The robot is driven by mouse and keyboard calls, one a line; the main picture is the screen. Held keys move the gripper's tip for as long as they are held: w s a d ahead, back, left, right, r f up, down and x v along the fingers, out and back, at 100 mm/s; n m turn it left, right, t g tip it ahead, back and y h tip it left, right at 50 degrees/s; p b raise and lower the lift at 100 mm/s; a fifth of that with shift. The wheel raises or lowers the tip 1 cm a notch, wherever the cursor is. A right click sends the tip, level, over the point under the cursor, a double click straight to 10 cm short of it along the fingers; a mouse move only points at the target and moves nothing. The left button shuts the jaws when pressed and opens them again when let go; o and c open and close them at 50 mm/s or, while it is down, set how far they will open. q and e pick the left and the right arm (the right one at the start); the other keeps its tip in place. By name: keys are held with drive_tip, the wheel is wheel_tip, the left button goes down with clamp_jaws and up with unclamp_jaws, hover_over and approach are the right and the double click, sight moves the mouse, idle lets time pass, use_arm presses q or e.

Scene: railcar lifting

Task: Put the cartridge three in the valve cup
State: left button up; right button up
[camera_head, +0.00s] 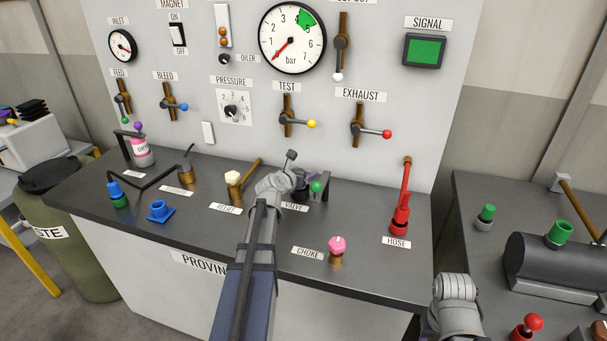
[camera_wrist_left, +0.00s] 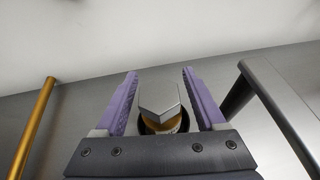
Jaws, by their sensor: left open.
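My left gripper (camera_head: 308,180) is over the bench beside the sign that seems to read VALVE (camera_head: 293,207), partly hidden by my own wrist. In the left wrist view its purple fingers (camera_wrist_left: 160,73) are open, one on each side of a part with a silver angular top (camera_wrist_left: 159,99) and brass body. That part stands in a dark round ring, probably the valve cup (camera_wrist_left: 147,124). A gap shows between each finger and the part. No number is readable, so I cannot tell whether it is cartridge three. My right gripper is out of view.
A grey bar (camera_wrist_left: 280,110) is right of the gripper and a brass rod (camera_wrist_left: 33,125) left. The front middle is clear.

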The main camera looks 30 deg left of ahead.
use_arm(q)
drive_tip(key=shift+s+r, duration=0.15)
drive_tip(key=shift+r, duration=0.1)
drive_tip(key=p+v, duration=0.4)
drive_tip(key=v, duration=0.7)
drive_tip(key=shift+s+p, duration=0.25)
drive_tip(key=shift+p, duration=0.1)
drive_tip(key=shift+d+r, duration=0.1)
